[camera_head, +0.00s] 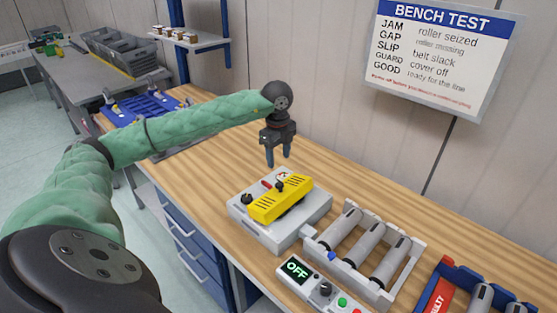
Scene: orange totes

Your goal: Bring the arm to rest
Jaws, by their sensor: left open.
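My left arm in a green sleeve comes in from the left and reaches over the wooden bench (215,160). Its left gripper (278,162) points down with its fingers a little apart and nothing visible between them. It hangs above and behind a grey box unit (290,226) with a yellow slotted cover (280,200) on top. The gripper appears clear of the cover. My right gripper does not show.
A roller frame (412,268) stands right of the grey unit, with a control box (297,269) reading OFF before it. A blue bin (447,268) is at the lower right. A blue tray (145,108) lies at the back left. A sign (445,50) hangs on the wall.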

